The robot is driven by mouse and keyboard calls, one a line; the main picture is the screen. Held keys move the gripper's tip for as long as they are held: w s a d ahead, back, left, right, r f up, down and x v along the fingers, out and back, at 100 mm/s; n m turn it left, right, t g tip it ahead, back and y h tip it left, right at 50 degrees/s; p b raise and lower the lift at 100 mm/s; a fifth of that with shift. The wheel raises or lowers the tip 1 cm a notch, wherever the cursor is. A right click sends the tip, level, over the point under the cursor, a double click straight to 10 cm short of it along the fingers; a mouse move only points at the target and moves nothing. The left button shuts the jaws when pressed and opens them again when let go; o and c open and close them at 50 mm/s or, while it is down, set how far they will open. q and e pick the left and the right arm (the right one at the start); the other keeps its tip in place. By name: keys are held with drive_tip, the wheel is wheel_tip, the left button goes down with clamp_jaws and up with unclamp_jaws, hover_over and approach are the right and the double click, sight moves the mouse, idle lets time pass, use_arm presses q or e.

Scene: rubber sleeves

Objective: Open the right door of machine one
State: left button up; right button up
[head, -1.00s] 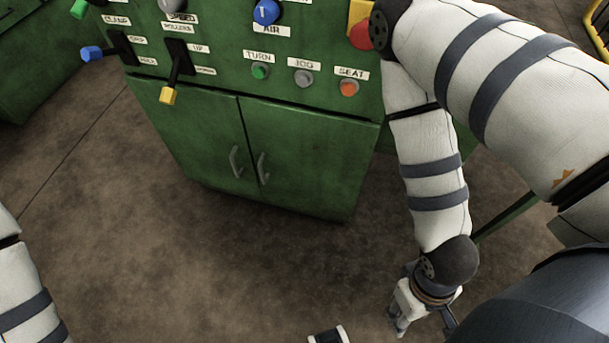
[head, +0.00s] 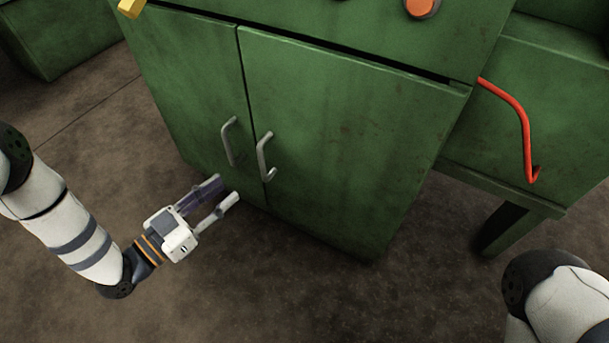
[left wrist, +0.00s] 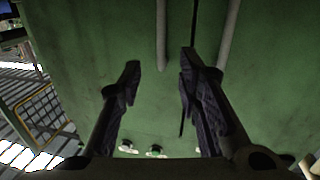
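Machine one is the green cabinet with two doors. Its right door (head: 345,130) looks closed and carries a grey bar handle (head: 264,158) near its left edge. The left door (head: 190,85) also looks closed and has its own handle (head: 228,141). My left gripper (head: 227,189) is open and empty, below and left of the right door's handle, fingers pointing toward the doors. The left wrist view seems upside down; the right door's handle (left wrist: 161,35) shows there between the lines of the two open fingers, apart from them. My right gripper is out of view.
A bent red bar (head: 522,120) sticks out at the right, by a green bench-like part (head: 550,130) with a leg. My right arm shows at the lower right. The brown floor (head: 300,290) before the cabinet is clear.

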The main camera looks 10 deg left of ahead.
use_arm(q)
drive_tip(key=b, duration=0.3)
hover_over(264, 177)
drive_tip(key=shift+w+a+r, duration=0.1)
drive_tip(key=shift+w+r, duration=0.2)
drive_tip(key=shift+w, duration=0.05)
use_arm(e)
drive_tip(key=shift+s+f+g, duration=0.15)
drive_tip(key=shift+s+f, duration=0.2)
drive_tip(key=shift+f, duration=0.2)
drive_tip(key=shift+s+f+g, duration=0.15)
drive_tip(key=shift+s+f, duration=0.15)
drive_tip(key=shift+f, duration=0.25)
use_arm(q)
clamp_jaws()
